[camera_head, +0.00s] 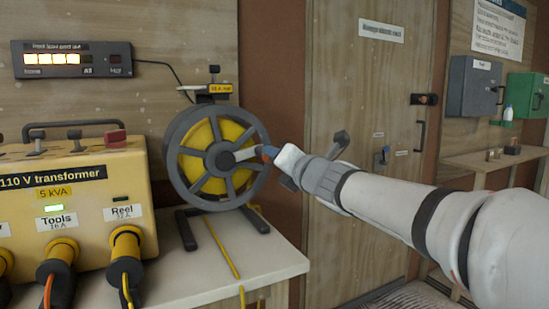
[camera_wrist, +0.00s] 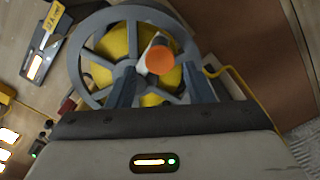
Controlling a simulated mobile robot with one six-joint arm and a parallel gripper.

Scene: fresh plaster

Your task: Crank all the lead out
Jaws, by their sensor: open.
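The cable reel (camera_head: 185,165) stands on the bench, with a grey spoked rim and yellow lead wound on its drum (camera_head: 203,140). It also fills the upper part of the wrist view (camera_wrist: 85,62). Its crank handle, white with an orange end (camera_wrist: 160,58), sticks out toward the wrist camera. My gripper (camera_head: 272,152) is at the crank on the reel's right side. In the wrist view its two fingers (camera_wrist: 160,78) are apart, one on each side of the handle; I cannot tell whether either touches it. The yellow lead (camera_head: 222,245) runs off the reel and down across the bench.
A yellow 110 V transformer (camera_head: 75,190) with plugged cables stands left of the reel. A wall display unit (camera_head: 72,59) hangs above it. A wooden door (camera_head: 365,120) is behind my arm. A grey box (camera_head: 474,87) and a green box (camera_head: 527,95) hang at right.

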